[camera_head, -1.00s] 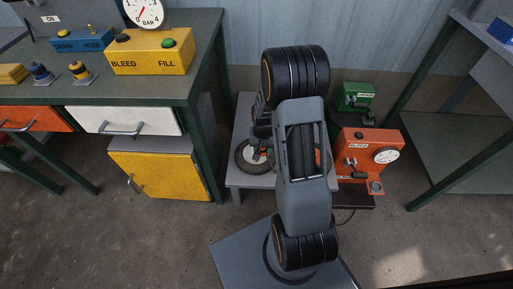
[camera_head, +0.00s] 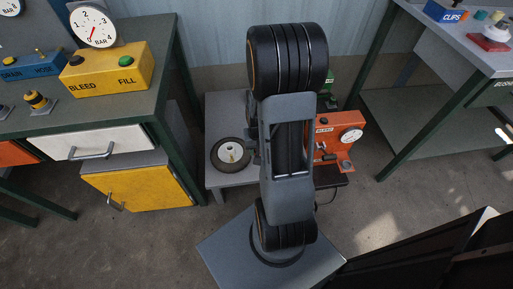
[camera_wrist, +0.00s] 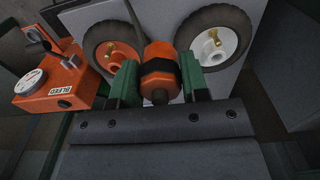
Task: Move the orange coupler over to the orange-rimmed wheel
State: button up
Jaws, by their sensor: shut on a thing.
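My gripper (camera_wrist: 160,74) has green fingers and is shut on the orange coupler (camera_wrist: 158,52), which has a black band around it. In the wrist view the coupler shows between the two wheels, in front of the gap; its height above the stand is hard to judge. The orange-rimmed wheel (camera_wrist: 122,57), with a brass valve, is at its left. The white-rimmed wheel (camera_wrist: 214,41) is at its right and also shows in the head view (camera_head: 231,153). In the head view my arm hides the coupler, the fingers and the orange-rimmed wheel.
The wheels lie on a low grey stand (camera_head: 222,108). An orange bleed box with a gauge (camera_head: 337,139) stands right of it, close to the orange-rimmed wheel in the wrist view (camera_wrist: 51,83). A bench with a yellow bleed/fill box (camera_head: 108,70) is at left.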

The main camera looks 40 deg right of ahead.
jog(key=shift+r+p, duration=1.7)
jog(key=shift+r, duration=0.35)
jog(key=shift+r, duration=0.1)
jog(key=shift+r+p, duration=1.8)
jog(key=shift+r, duration=0.15)
